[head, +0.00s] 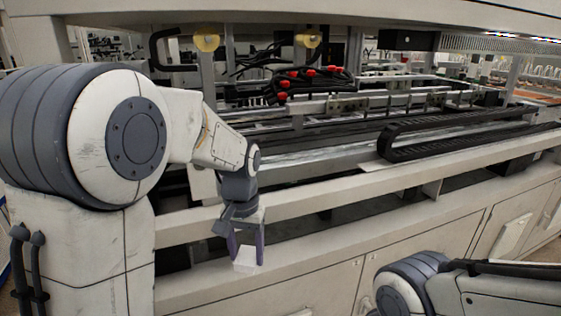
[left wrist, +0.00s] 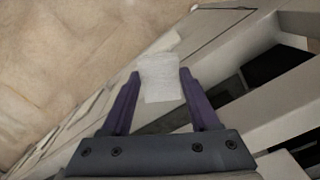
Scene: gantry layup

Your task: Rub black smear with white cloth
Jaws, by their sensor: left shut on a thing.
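My left gripper (head: 247,248) hangs down at the front of the large machine, its two purple fingers shut on a small white cloth (head: 246,260). The cloth also shows as a pale ribbed square between the fingertips in the left wrist view (left wrist: 161,80). In the head view it lies against the pale lower ledge (head: 320,247); I cannot tell whether it touches it. I make out no black smear in either view. My right gripper is out of view; only part of my right arm shows at the lower right.
A pale front rail (head: 335,187) crosses the machine above the ledge, with a dark gap between them. A black cable chain (head: 440,143) and red-capped parts (head: 295,84) lie behind it. Cabinet doors (head: 425,245) are below. The brownish floor (left wrist: 70,50) shows clear in the left wrist view.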

